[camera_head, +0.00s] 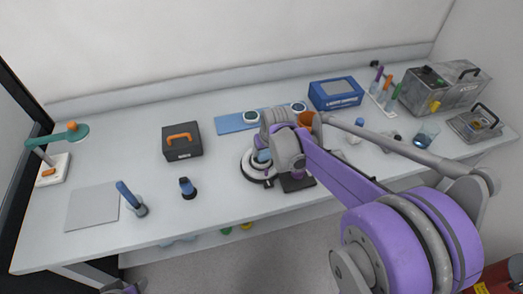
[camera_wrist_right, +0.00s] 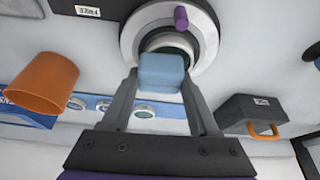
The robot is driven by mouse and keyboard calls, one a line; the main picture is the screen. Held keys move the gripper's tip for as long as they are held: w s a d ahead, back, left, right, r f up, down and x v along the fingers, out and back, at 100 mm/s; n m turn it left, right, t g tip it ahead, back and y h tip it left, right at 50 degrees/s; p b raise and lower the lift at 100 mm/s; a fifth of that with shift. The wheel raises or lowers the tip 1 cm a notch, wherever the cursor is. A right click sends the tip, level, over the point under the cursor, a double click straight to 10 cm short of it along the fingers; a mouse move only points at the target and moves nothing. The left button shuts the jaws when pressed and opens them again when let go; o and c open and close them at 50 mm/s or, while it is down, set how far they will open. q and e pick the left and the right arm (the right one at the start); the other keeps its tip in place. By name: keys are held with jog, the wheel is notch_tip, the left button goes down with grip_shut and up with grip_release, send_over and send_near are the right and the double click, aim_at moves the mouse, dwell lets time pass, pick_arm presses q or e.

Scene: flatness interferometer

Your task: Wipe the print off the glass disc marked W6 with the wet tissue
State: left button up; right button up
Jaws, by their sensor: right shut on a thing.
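My right gripper (camera_wrist_right: 160,98) is shut on a light blue folded pad, which looks like the wet tissue (camera_wrist_right: 161,72). In the head view my right gripper (camera_head: 266,157) is low over a round white-rimmed instrument (camera_head: 249,172). In the wrist view the pad overlaps the dark middle of this instrument (camera_wrist_right: 128,38); whether it touches is unclear. Small round discs (camera_wrist_right: 144,112) lie on a blue mat; they also show in the head view (camera_head: 251,116). No W6 mark or print can be read.
An orange cup (camera_wrist_right: 42,82) stands near the right gripper. A black case with an orange handle (camera_head: 182,142), a blue box (camera_head: 336,93) and a grey machine (camera_head: 445,87) stand at the back.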

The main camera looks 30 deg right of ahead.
jog(key=shift+d, duration=0.3)
jog(key=shift+a, duration=0.95)
jog(key=shift+w+a, duration=0.1)
jog(key=shift+w+a, duration=0.1)
jog(key=shift+a, duration=0.4)
jog(key=shift+s+d, duration=0.2)
jog(key=shift+d, duration=0.7)
